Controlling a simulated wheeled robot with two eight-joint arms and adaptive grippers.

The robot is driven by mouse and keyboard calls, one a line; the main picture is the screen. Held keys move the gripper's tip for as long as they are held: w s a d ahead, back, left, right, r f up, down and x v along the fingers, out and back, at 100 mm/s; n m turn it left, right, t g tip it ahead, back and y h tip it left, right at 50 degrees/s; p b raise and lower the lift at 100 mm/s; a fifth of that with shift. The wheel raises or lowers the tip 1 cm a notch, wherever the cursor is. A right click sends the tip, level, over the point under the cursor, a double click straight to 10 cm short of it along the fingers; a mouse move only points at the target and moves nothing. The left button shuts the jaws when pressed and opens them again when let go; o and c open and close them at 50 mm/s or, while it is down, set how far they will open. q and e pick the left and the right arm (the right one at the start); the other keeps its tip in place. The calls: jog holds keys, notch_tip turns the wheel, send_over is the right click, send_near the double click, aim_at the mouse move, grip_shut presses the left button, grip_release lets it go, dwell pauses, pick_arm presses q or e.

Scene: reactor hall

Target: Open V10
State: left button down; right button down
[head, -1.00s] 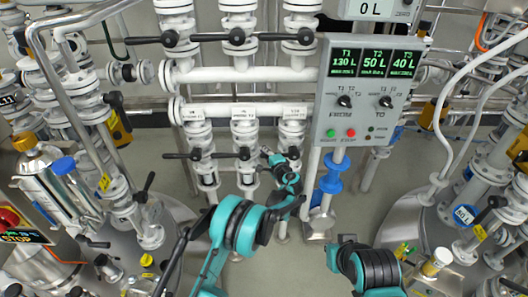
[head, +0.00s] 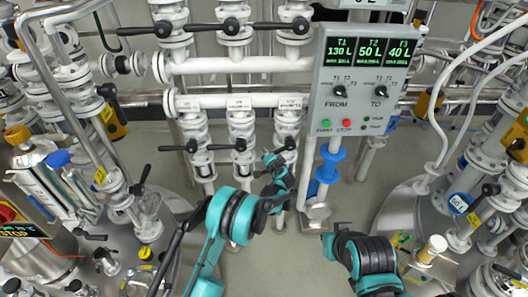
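Three lower valves with black handles stand in a row below a white pipe: a left valve (head: 199,158), a middle valve (head: 242,158) and a right valve (head: 288,128). Small white tags sit above them, too small to read, so I cannot tell which one is V10. My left gripper (head: 268,158) is at the end of the teal and black arm, just below and left of the right valve's black handle (head: 288,145). It appears apart from the handle; its fingers are too small to judge. My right arm shows at the lower right, its gripper out of sight.
A grey control panel (head: 361,84) with green displays stands right of the valves. Three upper valves with black handles sit on a higher pipe (head: 225,65). Steel vessels and pipework crowd the left and right sides. Grey floor (head: 270,262) is clear between them.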

pick_arm(q)
jog(key=shift+f, duration=0.2)
dwell(0.3)
jog(key=c, duration=1.4)
grip_release()
jog(key=v, duration=1.2)
jog(key=shift+r, duration=0.15)
